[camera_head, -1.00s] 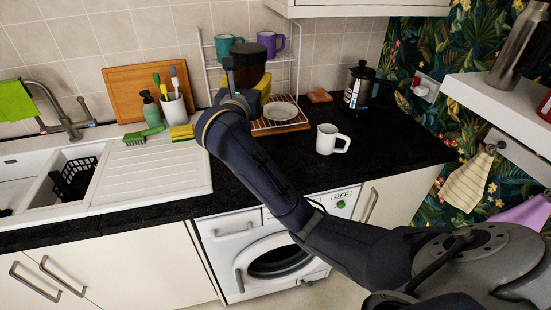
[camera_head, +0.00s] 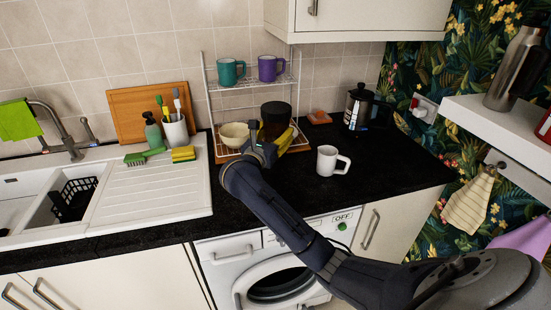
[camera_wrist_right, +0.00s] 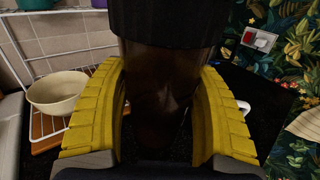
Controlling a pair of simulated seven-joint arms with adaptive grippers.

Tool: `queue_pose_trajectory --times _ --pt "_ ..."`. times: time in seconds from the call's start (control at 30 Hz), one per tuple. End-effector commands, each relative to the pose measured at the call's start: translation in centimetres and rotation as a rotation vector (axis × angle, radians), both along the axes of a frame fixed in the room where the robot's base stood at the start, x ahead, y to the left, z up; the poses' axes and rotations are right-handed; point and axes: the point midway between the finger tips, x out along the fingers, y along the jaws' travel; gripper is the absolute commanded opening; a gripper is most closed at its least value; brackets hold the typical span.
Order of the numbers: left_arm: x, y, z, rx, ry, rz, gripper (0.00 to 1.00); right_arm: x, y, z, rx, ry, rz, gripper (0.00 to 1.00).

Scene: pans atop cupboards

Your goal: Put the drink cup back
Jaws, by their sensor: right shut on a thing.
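The drink cup (camera_head: 276,115) is dark brown with a black upper part. It stands upright between the yellow fingers of my right gripper (camera_head: 283,141), in front of the lower level of the wire rack (camera_head: 204,72). In the right wrist view, the cup (camera_wrist_right: 160,85) fills the space between the two curved yellow fingers, and the gripper is shut on it. The cup's base is hidden, so I cannot tell if it touches the rack or counter. My left gripper is not in view.
A cream bowl (camera_head: 235,134) sits left of the cup. Teal (camera_head: 229,72) and purple (camera_head: 268,68) mugs stand on the upper shelf. A white mug (camera_head: 327,161) and a black coffee press (camera_head: 358,108) stand to the right.

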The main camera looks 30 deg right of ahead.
Motion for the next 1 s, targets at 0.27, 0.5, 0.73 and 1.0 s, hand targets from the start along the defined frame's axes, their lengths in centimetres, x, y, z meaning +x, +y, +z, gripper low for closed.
queue_pose_trajectory --times 0.27,0.5,0.73,1.0 --pt "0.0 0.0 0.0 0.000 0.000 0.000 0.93 0.0 -0.1 -4.2 -0.004 -0.001 -0.001 0.20" --pt "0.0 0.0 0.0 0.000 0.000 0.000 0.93 0.0 0.0 -5.4 -0.003 -0.001 -0.001 0.20" --pt "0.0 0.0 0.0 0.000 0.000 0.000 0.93 0.0 -0.1 -8.1 -0.003 0.001 -0.001 0.20" --pt "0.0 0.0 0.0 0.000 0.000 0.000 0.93 0.0 -0.1 -9.5 -0.002 -0.003 -0.001 0.20"
